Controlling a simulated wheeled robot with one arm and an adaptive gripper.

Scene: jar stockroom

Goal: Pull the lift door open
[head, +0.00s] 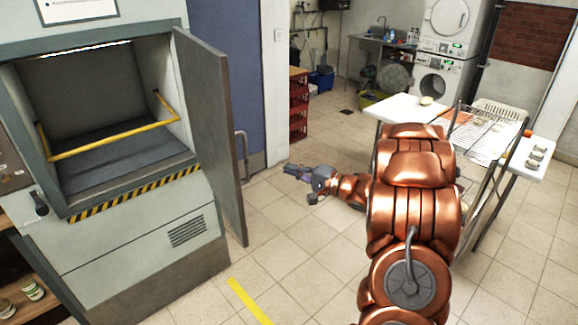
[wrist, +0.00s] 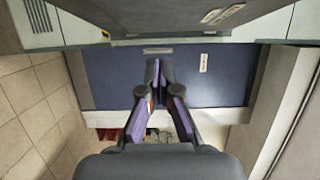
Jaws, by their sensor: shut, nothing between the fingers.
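The lift door (head: 212,130) is a grey panel hinged at the right side of the lift opening. It stands wide open, swung out into the room, so the lift's inside shows. A curved grey bar handle (head: 243,157) shows just past the door's outer edge and appears to belong to it. My gripper (head: 287,170) is to the right of the door and handle, apart from both. In the wrist view its fingers (wrist: 159,66) come together at the tips with nothing between them.
The lift cabinet (head: 140,241) has a yellow bar (head: 110,140) across its opening. A blue door (head: 228,65) stands behind the lift door. A white table (head: 400,107) with a rack is at the right. Tiled floor between is clear, with a yellow line (head: 248,300).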

